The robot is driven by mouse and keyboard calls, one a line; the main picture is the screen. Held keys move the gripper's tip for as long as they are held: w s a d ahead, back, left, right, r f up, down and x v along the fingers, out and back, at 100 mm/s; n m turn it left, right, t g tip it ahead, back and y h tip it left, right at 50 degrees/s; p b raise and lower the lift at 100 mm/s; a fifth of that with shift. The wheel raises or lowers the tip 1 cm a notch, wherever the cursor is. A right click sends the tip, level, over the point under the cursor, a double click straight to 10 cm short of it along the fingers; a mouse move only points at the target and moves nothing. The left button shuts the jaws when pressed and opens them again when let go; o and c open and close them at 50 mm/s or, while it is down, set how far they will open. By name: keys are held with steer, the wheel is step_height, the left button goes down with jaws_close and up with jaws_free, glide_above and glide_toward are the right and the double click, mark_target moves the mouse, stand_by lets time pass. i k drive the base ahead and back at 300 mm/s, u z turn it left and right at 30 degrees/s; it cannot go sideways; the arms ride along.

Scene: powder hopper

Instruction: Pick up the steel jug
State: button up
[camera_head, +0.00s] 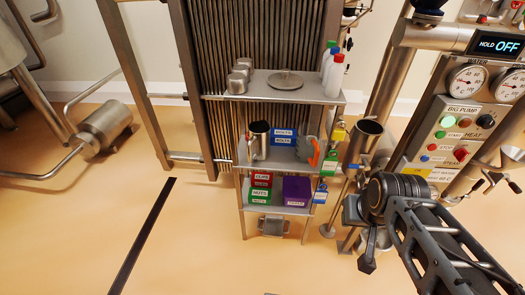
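A steel jug (258,141), open at the top with a dark inside, stands upright on the middle shelf of a steel rack (338,99), at its left end. My gripper (359,232) is at the right, in front of and beyond the rack's right side, well apart from the jug. The dark wrist and arm hide much of the gripper, and its finger gap does not show clearly. I see nothing clearly held in it.
An open steel cylinder (366,139) stands between the rack and my wrist. Blue bins (284,135) and an orange-marked item (313,154) share the jug's shelf. Bottles (333,75) stand above. The control panel (460,125) is right.

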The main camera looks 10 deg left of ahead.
mark_target(258, 146)
steer(key=z, duration=0.35)
steer(key=i, duration=0.75)
steer(key=u, duration=2)
